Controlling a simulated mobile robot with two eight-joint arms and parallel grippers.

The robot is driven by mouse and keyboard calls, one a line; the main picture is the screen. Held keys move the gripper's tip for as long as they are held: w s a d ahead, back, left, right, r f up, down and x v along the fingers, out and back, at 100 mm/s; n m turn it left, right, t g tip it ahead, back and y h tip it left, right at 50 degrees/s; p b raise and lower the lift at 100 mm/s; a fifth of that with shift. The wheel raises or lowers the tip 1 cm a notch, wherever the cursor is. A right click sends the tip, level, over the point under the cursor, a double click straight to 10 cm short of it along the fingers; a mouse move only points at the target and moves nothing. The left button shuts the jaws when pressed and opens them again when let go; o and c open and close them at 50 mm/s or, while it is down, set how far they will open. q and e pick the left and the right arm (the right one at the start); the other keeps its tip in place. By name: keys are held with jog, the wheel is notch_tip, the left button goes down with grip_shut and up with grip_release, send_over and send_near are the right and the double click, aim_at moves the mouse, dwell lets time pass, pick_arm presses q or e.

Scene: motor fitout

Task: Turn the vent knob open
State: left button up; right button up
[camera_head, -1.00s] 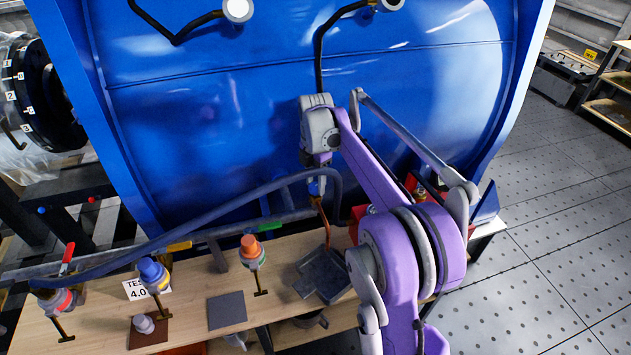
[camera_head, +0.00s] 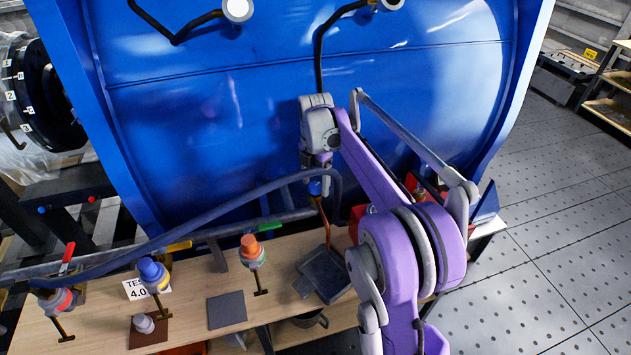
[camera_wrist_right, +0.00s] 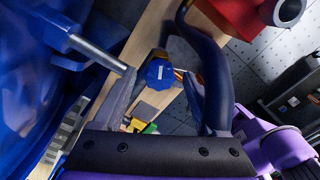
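The vent knob (camera_wrist_right: 160,72) is a blue, scalloped round knob with a white mark on its face. In the right wrist view it sits between the fingertips of my right gripper (camera_wrist_right: 158,78), with visible gaps on both sides. In the head view the blue knob (camera_head: 315,187) shows just below my right gripper (camera_head: 318,165), above a copper-coloured pipe. The gripper is open and holds nothing. In the head view my own wrist hides much of the fingers. My left gripper is in neither current view.
A large blue tank (camera_head: 230,110) stands right behind the gripper. A grey hose (camera_head: 200,207) passes close by the knob. The wooden bench (camera_head: 200,286) carries other valves with orange (camera_head: 249,245) and blue (camera_head: 152,270) knobs, and a dark tray (camera_head: 327,275).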

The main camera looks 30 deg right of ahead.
aim_at(315, 187)
notch_tip(315, 187, up, 11)
jog(key=p, duration=0.1)
dwell(0.6)
dwell(0.4)
jog(key=s+a+f+m+t, duration=0.3)
jog(key=s+a+f+m, duration=0.1)
jog(key=s+a+m, duration=0.8)
jog(key=s+a+f+m+t, duration=0.2)
jog(key=s+f+m, duration=0.7)
jog(key=s, duration=0.5)
notch_tip(315, 187, down, 2)
jog(key=shift+s+a+t, duration=0.2)
jog(key=shift+a+t, duration=0.2)
jog(key=shift+a, duration=0.45)
